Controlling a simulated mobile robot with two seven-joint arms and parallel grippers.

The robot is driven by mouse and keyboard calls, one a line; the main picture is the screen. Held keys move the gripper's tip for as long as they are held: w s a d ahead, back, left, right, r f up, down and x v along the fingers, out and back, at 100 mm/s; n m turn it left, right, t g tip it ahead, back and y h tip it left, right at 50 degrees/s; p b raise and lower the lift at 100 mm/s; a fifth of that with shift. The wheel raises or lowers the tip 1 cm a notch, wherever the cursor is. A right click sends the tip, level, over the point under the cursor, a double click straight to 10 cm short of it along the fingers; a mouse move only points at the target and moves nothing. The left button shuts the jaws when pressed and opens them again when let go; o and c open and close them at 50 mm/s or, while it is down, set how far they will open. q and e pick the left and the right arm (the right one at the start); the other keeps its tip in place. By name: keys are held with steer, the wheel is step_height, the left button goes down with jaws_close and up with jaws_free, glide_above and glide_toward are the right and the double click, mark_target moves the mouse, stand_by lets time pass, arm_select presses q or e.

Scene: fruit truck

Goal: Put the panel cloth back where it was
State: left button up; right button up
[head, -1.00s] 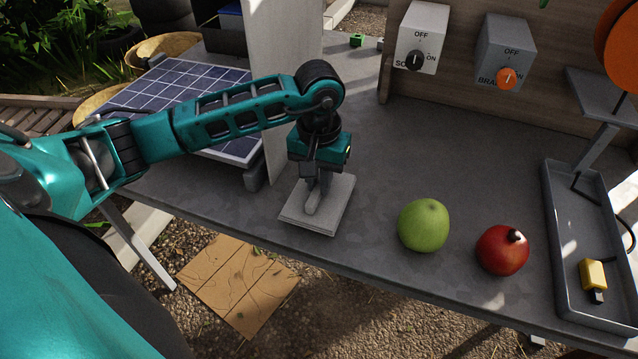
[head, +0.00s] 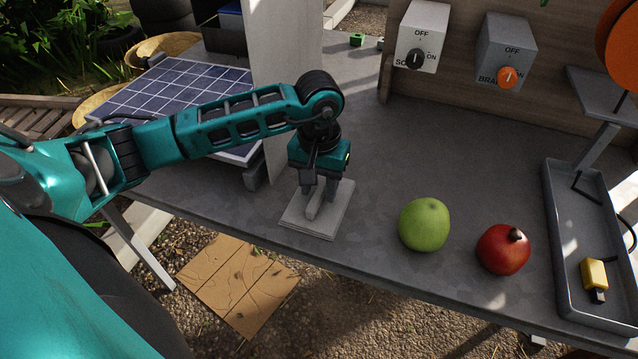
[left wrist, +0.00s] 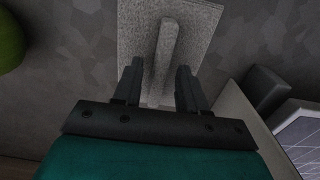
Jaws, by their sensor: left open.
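The panel cloth (head: 292,218) is a folded light grey square with a raised ridge along its middle. It lies flat on the grey table, near the front edge and just right of the upright pale board. My left gripper (head: 319,203) points down over it and is open. In the left wrist view the two fingers (left wrist: 160,80) stand apart, one on each side of the cloth's ridge (left wrist: 166,45). I cannot tell whether a finger touches the cloth. My right gripper does not show.
A solar panel (head: 165,90) lies left of the upright board (head: 285,50). A green apple (head: 424,225) and a red pomegranate (head: 503,250) sit right of the cloth. A grey tray (head: 566,270) holds a yellow object (head: 594,273). Two switch boxes are at the back. Table behind the cloth is clear.

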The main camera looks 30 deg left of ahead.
mark_target(319, 191)
arm_select(q)
step_height(319, 191, up, 12)
steer(key=shift+r, duration=0.15)
stand_by(0.3)
stand_by(0.5)
